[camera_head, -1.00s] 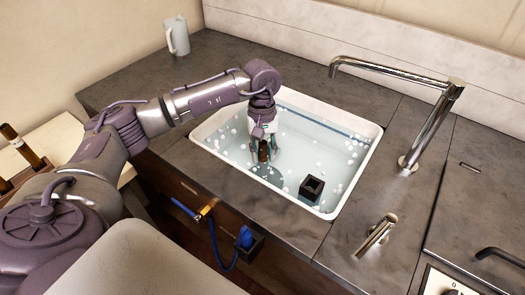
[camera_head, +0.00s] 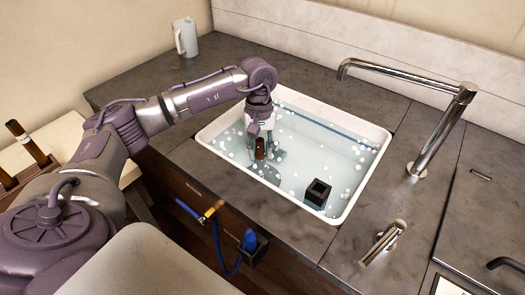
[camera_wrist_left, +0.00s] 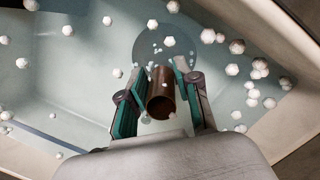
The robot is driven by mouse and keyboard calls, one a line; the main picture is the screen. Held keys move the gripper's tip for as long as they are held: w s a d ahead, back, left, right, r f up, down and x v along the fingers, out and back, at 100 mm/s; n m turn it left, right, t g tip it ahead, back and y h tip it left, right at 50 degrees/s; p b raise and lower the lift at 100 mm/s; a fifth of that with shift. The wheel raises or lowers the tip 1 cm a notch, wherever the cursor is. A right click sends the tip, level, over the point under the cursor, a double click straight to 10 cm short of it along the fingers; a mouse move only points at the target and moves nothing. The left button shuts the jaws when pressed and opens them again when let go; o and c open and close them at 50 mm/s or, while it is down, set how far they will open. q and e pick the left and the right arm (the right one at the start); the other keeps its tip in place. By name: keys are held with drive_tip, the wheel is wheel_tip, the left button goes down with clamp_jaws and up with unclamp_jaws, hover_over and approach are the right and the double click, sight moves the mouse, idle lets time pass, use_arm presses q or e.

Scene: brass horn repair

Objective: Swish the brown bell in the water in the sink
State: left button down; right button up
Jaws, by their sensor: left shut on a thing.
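The brown bell (camera_head: 260,148) is upright, tube end up, in my left gripper (camera_head: 260,152) over the left part of the sink. In the left wrist view the bell's brown tube (camera_wrist_left: 161,92) sits between the two teal-padded fingers of my left gripper (camera_wrist_left: 160,95), which are shut on it. A round, flared dark shape shows below the tube, at or under the water. The white sink (camera_head: 345,215) holds pale water (camera_head: 320,150) with scattered white foam bits. My right gripper is not in view.
A small black square holder (camera_head: 318,192) stands in the sink's front right. A chrome faucet (camera_head: 440,130) rises right of the sink, with a lever (camera_head: 383,242) before it. A grey mug (camera_head: 186,38) stands at the back left. Brown tubes (camera_head: 28,143) stand in a rack at left.

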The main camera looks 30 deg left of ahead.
use_arm(q)
drive_tip(key=shift+d, duration=0.15)
drive_tip(key=shift+s+d, duration=0.15)
drive_tip(key=shift+d, duration=1.25)
drive_tip(key=shift+a, duration=0.2)
drive_tip(key=shift+a+b, duration=0.5)
drive_tip(key=shift+a, duration=0.85)
drive_tip(key=shift+d, duration=0.15)
drive_tip(key=shift+d, duration=1.35)
drive_tip(key=shift+a, duration=0.1)
